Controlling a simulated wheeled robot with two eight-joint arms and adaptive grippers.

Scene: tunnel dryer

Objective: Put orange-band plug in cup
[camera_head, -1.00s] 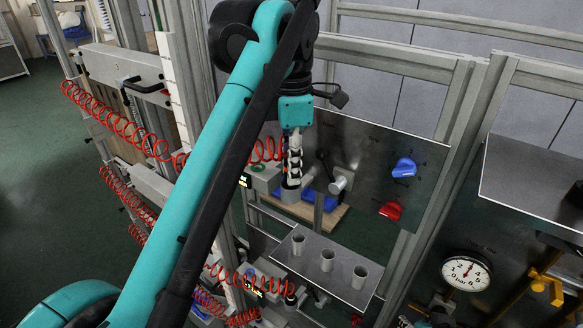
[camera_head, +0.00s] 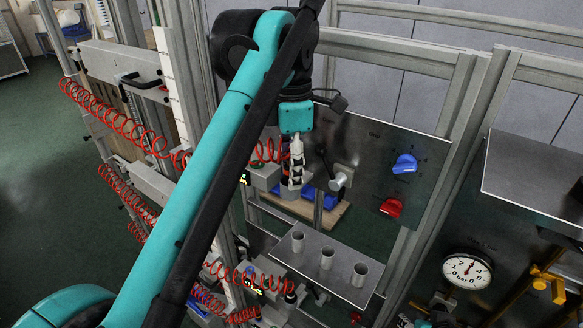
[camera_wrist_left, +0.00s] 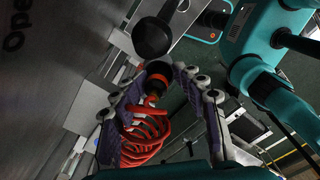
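The orange-band plug (camera_wrist_left: 154,88), dark with an orange-red band, shows between my left fingers in the left wrist view, with a red coiled hose at it. My left gripper (camera_wrist_left: 165,72) has a finger on each side of the plug; whether the fingers press on it is unclear. In the head view my left gripper (camera_head: 294,184) points down at the grey station behind the frame, and the plug is hidden there. Three grey cups stand upright on a shelf: one left (camera_head: 298,241), one middle (camera_head: 327,259), one right (camera_head: 359,275). My right gripper (camera_head: 432,314) is barely visible at the bottom edge.
The cup shelf (camera_head: 310,272) is below and right of my left gripper. A metal panel (camera_head: 370,150) with blue (camera_head: 405,164) and red (camera_head: 391,207) handles stands to the right. Red coiled hoses (camera_head: 115,115) hang at left. A gauge (camera_head: 467,270) is at lower right.

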